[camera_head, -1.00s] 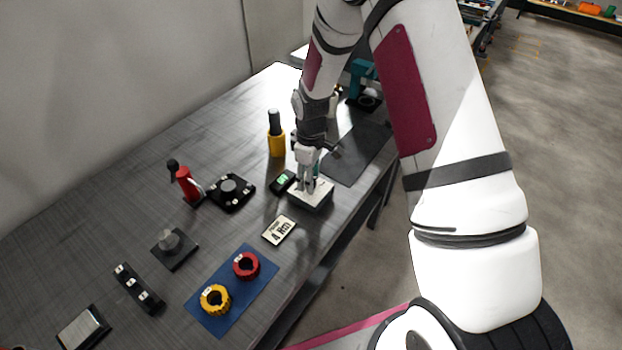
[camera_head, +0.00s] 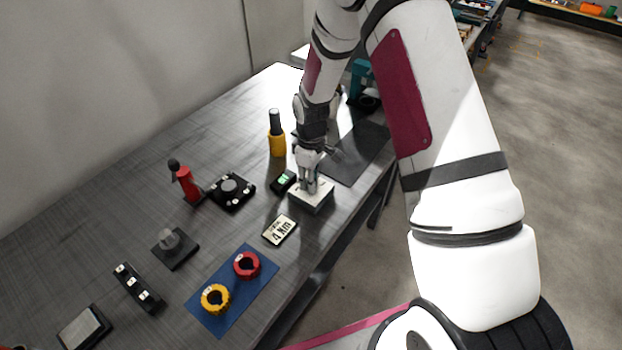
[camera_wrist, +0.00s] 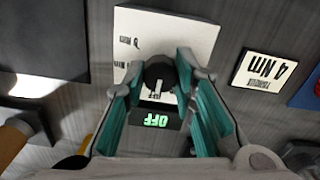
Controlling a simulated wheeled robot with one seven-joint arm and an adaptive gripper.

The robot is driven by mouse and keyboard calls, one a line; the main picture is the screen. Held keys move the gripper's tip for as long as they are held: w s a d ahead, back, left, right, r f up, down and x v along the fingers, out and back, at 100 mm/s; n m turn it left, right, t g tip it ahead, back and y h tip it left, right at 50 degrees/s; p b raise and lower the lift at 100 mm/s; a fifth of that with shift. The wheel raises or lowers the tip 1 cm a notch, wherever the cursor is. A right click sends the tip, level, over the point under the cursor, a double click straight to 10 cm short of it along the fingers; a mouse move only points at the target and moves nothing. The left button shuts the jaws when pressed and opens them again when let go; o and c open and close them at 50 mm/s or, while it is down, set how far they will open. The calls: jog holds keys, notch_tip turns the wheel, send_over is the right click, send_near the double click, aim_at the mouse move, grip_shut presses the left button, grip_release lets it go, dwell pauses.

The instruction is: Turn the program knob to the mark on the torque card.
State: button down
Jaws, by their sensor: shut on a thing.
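The program knob (camera_wrist: 158,76) is a dark round knob with a pale pointer line, on a pale box (camera_head: 318,203) with small printed marks. The box's plate also shows in the wrist view (camera_wrist: 190,32). My gripper (camera_head: 311,187) is over the box, its teal-padded fingers (camera_wrist: 161,68) shut on the knob from both sides. The fingers hide the knob in the head view. A small black display (camera_wrist: 157,119) beside the box reads OFF in green; it also shows in the head view (camera_head: 284,181). The torque card (camera_head: 281,229) reads 4 Nm and lies flat near the box; in the wrist view (camera_wrist: 262,70) it is right.
A blue mat (camera_head: 236,300) holds a red ring (camera_head: 247,265) and a yellow ring (camera_head: 214,299). A yellow bottle-like thing (camera_head: 277,143) stands behind the display. A black dial base (camera_head: 231,191) and a red lever (camera_head: 187,183) stand left. A dark mat (camera_head: 357,153) lies right.

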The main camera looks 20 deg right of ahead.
jog(key=m, duration=0.4)
jog(key=shift+b, duration=0.35)
jog(key=shift+m, duration=1.6)
jog(key=shift+b, duration=0.3)
jog(key=c, duration=1.3)
grip_release()
notch_tip(320, 180, up, 12)
